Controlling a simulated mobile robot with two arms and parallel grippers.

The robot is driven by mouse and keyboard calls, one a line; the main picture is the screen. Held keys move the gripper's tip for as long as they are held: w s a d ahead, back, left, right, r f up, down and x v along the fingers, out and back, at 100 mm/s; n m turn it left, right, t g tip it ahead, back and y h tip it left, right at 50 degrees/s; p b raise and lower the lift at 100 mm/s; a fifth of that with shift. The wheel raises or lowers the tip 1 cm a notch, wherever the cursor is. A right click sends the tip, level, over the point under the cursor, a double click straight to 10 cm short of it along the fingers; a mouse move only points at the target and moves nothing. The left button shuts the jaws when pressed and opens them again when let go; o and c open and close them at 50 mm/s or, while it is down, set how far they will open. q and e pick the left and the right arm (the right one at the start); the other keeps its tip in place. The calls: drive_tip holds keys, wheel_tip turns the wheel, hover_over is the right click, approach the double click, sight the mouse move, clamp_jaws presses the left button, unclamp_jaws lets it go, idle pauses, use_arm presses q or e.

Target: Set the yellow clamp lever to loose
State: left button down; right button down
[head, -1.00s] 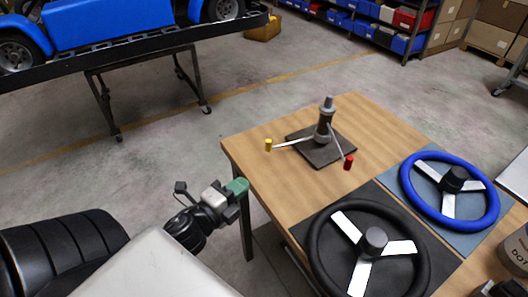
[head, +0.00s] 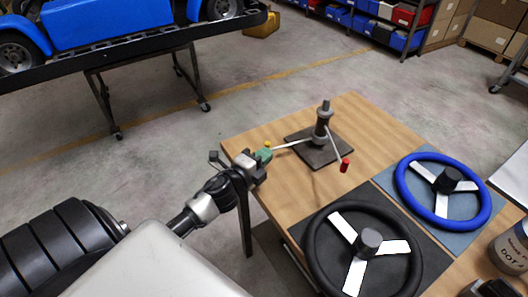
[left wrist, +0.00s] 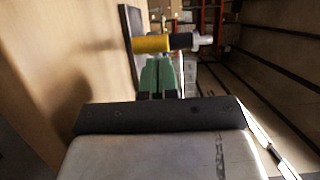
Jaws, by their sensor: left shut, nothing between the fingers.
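The clamp post (head: 322,122) stands upright on its dark base plate (head: 309,154) near the table's far left corner. Its yellow clamp lever (head: 288,145) reaches left from the post; its yellow knob (head: 268,144) is partly hidden by my gripper. A second lever with a red knob (head: 345,165) points toward the front right. My left gripper (head: 264,155) is shut and empty, its green fingertips beside the yellow knob. In the left wrist view the yellow knob (left wrist: 151,44) lies just beyond the fingertips (left wrist: 160,72); I cannot tell whether they touch.
A black steering wheel (head: 313,244) and a blue one (head: 401,187) lie on mats on the wooden table (head: 272,127), right of my arm. A can (head: 512,250) stands at the right edge. A blue kart (head: 110,22) rests on a stand at the back left.

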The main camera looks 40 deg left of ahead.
use_arm(q)
drive_tip(key=shift+w+a, duration=0.2)
use_arm(e)
drive_tip(key=shift+a, duration=0.1)
use_arm(q)
drive_tip(key=shift+a, duration=0.15)
